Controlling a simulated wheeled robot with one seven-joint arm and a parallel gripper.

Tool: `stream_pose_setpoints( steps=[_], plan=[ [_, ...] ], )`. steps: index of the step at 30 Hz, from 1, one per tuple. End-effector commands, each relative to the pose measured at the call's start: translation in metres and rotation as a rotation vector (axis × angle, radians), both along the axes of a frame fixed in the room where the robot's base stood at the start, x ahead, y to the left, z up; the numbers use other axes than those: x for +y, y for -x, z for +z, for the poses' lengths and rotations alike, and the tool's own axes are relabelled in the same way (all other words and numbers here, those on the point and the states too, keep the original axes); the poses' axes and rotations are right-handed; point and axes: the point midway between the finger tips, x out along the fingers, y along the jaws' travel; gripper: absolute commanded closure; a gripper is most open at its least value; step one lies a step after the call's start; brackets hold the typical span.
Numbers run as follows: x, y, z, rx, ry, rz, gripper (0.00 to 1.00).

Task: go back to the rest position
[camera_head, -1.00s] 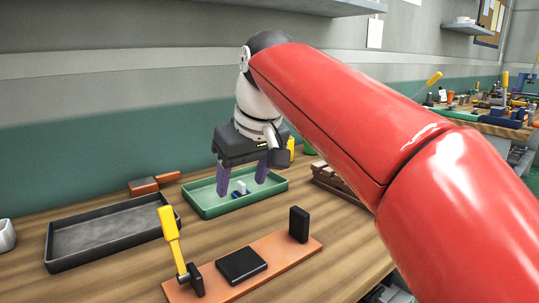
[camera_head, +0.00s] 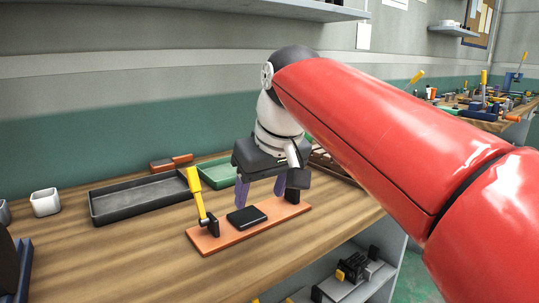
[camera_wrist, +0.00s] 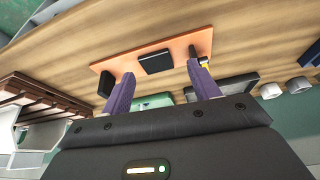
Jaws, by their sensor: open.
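My gripper (camera_head: 261,190) has two purple fingers spread apart with nothing between them. In the head view it hangs from the red arm over the back right part of an orange board. The orange board (camera_head: 213,241) lies on the wooden bench and carries a flat black block (camera_head: 246,218), a yellow-handled lever (camera_head: 197,191) at its left and a black upright block at its right, partly behind the gripper. In the wrist view the fingers (camera_wrist: 162,88) show apart, with the orange board (camera_wrist: 110,66) and the black block (camera_wrist: 155,61) beyond them.
A black tray (camera_head: 94,206) and a green tray (camera_head: 217,174), partly hidden, stand at the back of the bench (camera_head: 110,262). A white cup (camera_head: 45,202) stands at the left. A lower shelf (camera_head: 370,283) holds black parts. A wall shelf (camera_head: 280,8) hangs above.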

Motion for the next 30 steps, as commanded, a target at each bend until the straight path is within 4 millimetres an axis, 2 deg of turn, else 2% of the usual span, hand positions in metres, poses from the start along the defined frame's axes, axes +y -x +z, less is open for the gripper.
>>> stream_pose_setpoints(
  steps=[5, 11, 14, 18, 21, 24, 27, 30],
  plan=[
    [-0.03, 0.015, -0.017, -0.008, -0.006, -0.077, 0.39],
    [-0.072, 0.043, -0.051, -0.025, -0.013, -0.197, 0.39],
    [-0.1, 0.067, -0.081, -0.038, -0.016, -0.282, 0.39],
    [-0.136, 0.109, -0.135, -0.062, -0.022, -0.417, 0.39],
    [-0.153, 0.132, -0.169, -0.075, -0.024, -0.489, 0.39],
    [-0.162, 0.148, -0.192, -0.083, -0.024, -0.534, 0.39],
    [-0.166, 0.155, -0.204, -0.087, -0.025, -0.557, 0.39],
    [-0.166, 0.156, -0.206, -0.087, -0.026, -0.56, 0.39]
  ],
)
